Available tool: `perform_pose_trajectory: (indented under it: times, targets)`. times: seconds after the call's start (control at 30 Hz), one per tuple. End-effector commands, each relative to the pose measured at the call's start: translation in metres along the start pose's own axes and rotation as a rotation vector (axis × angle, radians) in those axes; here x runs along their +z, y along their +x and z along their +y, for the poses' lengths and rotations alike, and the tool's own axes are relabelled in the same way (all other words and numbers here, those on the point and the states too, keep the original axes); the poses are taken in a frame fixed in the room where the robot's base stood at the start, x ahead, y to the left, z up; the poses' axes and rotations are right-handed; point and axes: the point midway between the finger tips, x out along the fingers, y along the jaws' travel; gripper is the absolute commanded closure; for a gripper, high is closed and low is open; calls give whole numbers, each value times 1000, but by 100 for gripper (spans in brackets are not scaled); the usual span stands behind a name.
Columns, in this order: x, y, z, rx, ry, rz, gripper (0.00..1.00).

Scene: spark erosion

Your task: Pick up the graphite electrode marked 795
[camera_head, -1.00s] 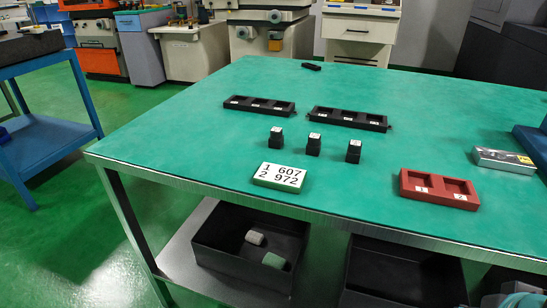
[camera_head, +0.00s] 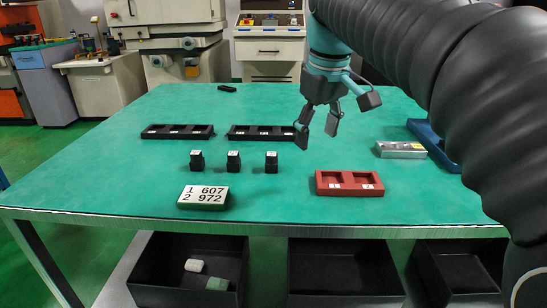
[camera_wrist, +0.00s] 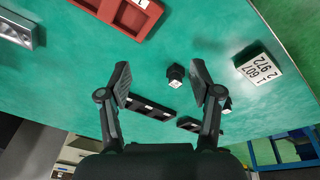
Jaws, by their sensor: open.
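Three small black blocks with white labels stand in a row on the green table: left (camera_head: 197,161), middle (camera_head: 233,161) and right (camera_head: 271,163). Their labels are too small to read, so I cannot tell which is 795. My gripper (camera_head: 317,135) is open and empty above the table, behind and right of the right block. In the wrist view, one black block (camera_wrist: 176,73) shows below and between the open fingers (camera_wrist: 160,72), nearer the right-hand finger. Another block (camera_wrist: 227,104) is partly hidden behind that finger.
Two black compartment trays (camera_head: 177,131) (camera_head: 261,132) lie behind the blocks. A red two-compartment tray (camera_head: 349,183) is at right front, a white sign reading "1 607, 2 972" (camera_head: 203,196) at left front. A grey metal block (camera_head: 401,149) lies right, beside a blue object (camera_head: 433,144).

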Motion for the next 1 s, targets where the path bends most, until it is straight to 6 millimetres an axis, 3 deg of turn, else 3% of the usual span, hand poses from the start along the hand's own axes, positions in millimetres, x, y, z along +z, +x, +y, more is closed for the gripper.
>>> perform_pose_trajectory:
  times: [0.03,0.2,0.4,0.63,1.0]
  targets:
    - [-21,-3,1,-12,-47,-18,36]
    - [-72,-10,0,-55,-202,-78,36]
    - [-113,-8,-8,-98,-354,-131,36]
    - [-130,-4,-16,-123,-436,-158,36]
    - [-125,25,-19,-128,-443,-166,36]
